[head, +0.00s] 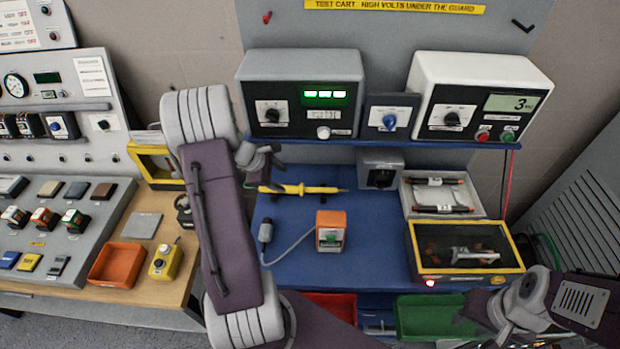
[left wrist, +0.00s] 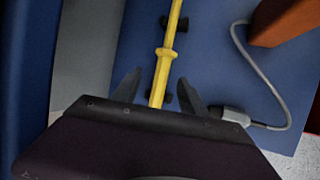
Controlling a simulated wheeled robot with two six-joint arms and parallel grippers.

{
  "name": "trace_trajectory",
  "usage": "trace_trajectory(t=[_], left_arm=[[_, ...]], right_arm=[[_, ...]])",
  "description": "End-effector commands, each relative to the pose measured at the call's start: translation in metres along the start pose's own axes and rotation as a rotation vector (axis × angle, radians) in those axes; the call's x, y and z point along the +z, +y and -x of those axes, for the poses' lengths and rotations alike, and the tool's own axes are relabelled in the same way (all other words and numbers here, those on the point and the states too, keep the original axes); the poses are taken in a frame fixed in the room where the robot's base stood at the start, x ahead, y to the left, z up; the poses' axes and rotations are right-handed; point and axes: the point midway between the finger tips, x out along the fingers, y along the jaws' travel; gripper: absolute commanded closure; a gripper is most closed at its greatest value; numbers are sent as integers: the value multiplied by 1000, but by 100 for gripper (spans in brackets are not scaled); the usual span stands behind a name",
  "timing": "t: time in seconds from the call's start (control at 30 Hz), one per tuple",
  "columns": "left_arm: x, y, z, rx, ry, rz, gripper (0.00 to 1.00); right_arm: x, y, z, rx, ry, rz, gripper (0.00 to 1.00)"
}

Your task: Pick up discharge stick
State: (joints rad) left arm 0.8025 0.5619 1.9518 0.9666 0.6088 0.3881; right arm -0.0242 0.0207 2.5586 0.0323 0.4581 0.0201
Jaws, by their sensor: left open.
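The discharge stick is a thin yellow rod (head: 318,189) with a collar and dark ends. It lies across dark rests on the blue cart top, left of centre. My left gripper (head: 262,160) is at the stick's left end, partly hidden by my left arm. In the left wrist view the stick (left wrist: 164,70) runs between the two spread fingers of the left gripper (left wrist: 158,92), which is open. No contact shows, and the stick's near end is hidden behind the gripper body. My right gripper (head: 478,312) is at the lower right, its finger gap unclear.
An orange box (head: 331,231) with a grey cable and plug (head: 265,233) sits just in front of the stick. A yellow-framed guard box (head: 465,251) and a white tray (head: 407,198) stand to the right. Instruments on a shelf (head: 390,142) overhang behind.

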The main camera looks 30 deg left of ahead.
Motion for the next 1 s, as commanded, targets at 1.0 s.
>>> trace_trajectory(t=[1.0], left_arm=[[-5, -1, -89, 6, 3, -5, 49]], right_arm=[[1, 0, -2, 0, 0, 0, 64]])
